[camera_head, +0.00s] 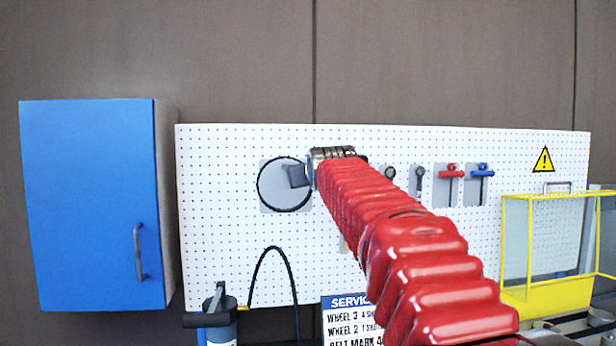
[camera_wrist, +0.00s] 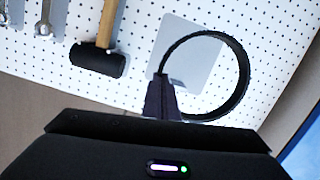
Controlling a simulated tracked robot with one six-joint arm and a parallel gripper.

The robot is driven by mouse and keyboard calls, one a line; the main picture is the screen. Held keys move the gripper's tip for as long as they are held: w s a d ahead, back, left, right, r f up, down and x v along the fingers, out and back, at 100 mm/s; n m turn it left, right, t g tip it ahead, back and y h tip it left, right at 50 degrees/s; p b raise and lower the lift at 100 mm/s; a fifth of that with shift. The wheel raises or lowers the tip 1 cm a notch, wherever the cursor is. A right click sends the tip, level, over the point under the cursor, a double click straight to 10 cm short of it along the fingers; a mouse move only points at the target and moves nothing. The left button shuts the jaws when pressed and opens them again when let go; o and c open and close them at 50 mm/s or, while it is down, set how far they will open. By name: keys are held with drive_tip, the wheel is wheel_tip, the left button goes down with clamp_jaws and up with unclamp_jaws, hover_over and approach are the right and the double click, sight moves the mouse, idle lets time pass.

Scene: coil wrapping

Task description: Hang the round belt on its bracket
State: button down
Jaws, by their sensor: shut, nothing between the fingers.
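The round belt (camera_head: 259,190), a thin black ring, is against the white pegboard in the head view, in front of a grey backing plate (camera_head: 283,186). It also shows in the wrist view as a black ring (camera_wrist: 246,80) over the grey plate (camera_wrist: 188,50). I cannot make out the bracket's peg. My gripper (camera_head: 297,175) is at the ring's right side in the head view. In the wrist view its shut fingertips (camera_wrist: 161,82) overlap the ring's left edge. Nothing is held; whether the fingers touch the belt is unclear.
A hammer (camera_wrist: 97,60) and wrenches hang beside the belt. Red (camera_head: 452,172) and blue (camera_head: 482,170) handled tools hang further right. A blue cabinet (camera_head: 90,200) stands left, a yellow-framed guard (camera_head: 545,290) right. A black arched loop (camera_head: 272,252) rises below the belt.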

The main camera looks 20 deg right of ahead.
drive_tip(key=x, duration=0.9)
drive_tip(key=shift+w, duration=0.15)
idle(1.7)
drive_tip(key=shift+w+a+f, duration=0.1)
drive_tip(key=shift+f, duration=0.3)
idle(0.4)
drive_tip(key=c, duration=2.4)
unclamp_jaws()
drive_tip(key=shift+c, duration=0.2)
drive_tip(key=shift+o, duration=2.2)
drive_tip(key=shift+r, duration=0.15)
drive_tip(key=shift+r, duration=0.1)
